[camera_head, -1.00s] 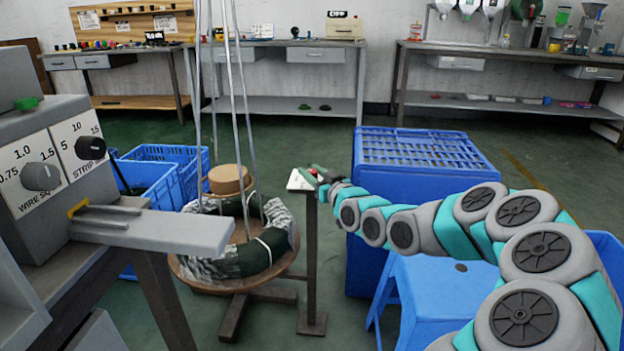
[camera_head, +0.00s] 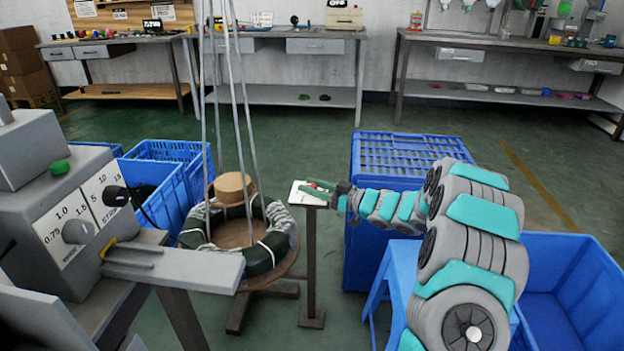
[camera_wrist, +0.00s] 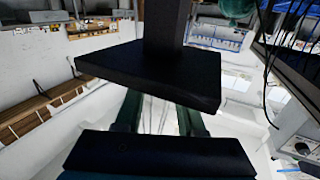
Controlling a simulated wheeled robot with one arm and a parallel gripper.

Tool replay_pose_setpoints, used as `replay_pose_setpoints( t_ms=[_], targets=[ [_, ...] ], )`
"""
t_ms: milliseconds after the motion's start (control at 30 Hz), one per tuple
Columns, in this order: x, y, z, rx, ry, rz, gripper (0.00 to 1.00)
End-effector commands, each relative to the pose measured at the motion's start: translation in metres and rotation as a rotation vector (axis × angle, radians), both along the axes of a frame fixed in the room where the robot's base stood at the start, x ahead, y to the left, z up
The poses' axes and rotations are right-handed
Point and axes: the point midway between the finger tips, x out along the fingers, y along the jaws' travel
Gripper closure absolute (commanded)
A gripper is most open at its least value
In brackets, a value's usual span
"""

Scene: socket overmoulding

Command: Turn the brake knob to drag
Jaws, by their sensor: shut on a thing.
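A small post stand with a white plate (camera_head: 303,196) on top stands just right of the wire turntable (camera_head: 262,284) in the head view. My gripper (camera_head: 318,187), with green fingers, is at this plate, reaching in from the right. It is shut on a small red piece at the plate, which I take for the brake knob (camera_head: 319,185). The knob's setting and the plate's markings are too small to read. In the wrist view my green fingers (camera_wrist: 160,117) are partly hidden by dark blocks, and the knob cannot be made out.
A coil of dark cable (camera_head: 262,256) lies on the turntable, with several cords rising above it. A grey machine (camera_head: 50,205) with dials stands at the left. Blue crates (camera_head: 420,150) stand behind my arm, with a blue stool (camera_head: 392,281) below it. Green floor is open behind.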

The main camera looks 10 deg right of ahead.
Motion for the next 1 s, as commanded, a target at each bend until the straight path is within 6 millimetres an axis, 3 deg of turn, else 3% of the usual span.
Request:
replay_pose_setpoints(
  t_ms=[400, 967, 1000],
  targets=[
    [0.0005, 0.0001, 0.0005, -0.002, -0.002, 0.125, 1.00],
    [0.0009, 0.0003, 0.0019, 0.001, -0.005, 0.142, 1.00],
    [0.0008, 0.0003, 0.0018, 0.001, -0.005, 0.142, 0.57]
  ],
)
